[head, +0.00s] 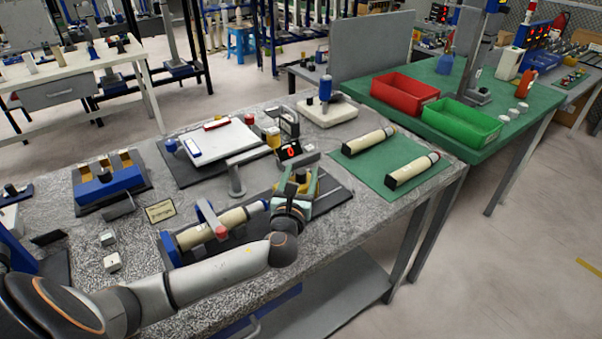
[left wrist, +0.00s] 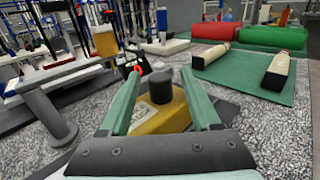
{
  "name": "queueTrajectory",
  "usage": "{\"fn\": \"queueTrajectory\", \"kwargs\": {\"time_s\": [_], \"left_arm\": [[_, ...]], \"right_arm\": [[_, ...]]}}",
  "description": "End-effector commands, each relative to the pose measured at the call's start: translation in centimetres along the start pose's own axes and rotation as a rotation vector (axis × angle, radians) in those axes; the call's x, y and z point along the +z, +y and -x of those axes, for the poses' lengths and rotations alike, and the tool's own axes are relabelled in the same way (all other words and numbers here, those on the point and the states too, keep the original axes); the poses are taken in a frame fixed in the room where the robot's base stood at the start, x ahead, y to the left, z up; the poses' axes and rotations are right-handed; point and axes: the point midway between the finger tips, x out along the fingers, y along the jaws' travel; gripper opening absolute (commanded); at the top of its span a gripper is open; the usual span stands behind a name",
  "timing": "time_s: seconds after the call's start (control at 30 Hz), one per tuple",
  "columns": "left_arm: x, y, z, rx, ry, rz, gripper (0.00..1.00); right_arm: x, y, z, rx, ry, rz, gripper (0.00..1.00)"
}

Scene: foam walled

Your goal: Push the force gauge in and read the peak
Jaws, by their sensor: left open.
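A yellow block with a black cylindrical knob on top, which looks like the force gauge (left wrist: 163,121), sits on a dark plate at the right end of the fixture. My left gripper (head: 298,182) is over it, its green fingers open. In the left wrist view the fingers (left wrist: 160,90) stand on either side of the black knob, with a gap visible; I cannot tell whether they touch the yellow block. A small black display (head: 290,150) behind it shows a red digit that looks like 0. A cream cylinder (head: 228,220) lies in a blue-ended cradle left of the gripper.
Two cream cylinders (head: 411,171) lie on a green mat (head: 374,181) to the right. A grey post with an arm (head: 236,180) stands close behind the gripper. A red bin (head: 405,92) and a green bin (head: 461,121) stand on the far green table.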

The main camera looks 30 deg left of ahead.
Motion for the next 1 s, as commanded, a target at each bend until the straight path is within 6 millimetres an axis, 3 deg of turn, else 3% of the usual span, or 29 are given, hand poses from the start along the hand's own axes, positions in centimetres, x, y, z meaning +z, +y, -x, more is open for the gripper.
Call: {"fn": "queueTrajectory", "kwargs": {"time_s": [0.37, 0.9, 1.0], "left_arm": [[-0.01, 0.0, -0.62, 0.0, 0.001, 0.001, 0.64], [-0.01, 0.01, -0.59, 0.0, 0.001, 0.0, 0.03], [-0.01, 0.01, -0.59, 0.0, 0.001, 0.0, 0.0]], "right_arm": [[-0.05, 0.06, -0.04, 0.001, 0.001, 0.002, 0.81], [-0.13, 0.08, -0.07, 0.001, 0.003, 0.002, 0.81], [-0.13, 0.08, -0.07, 0.001, 0.003, 0.002, 0.81]]}}
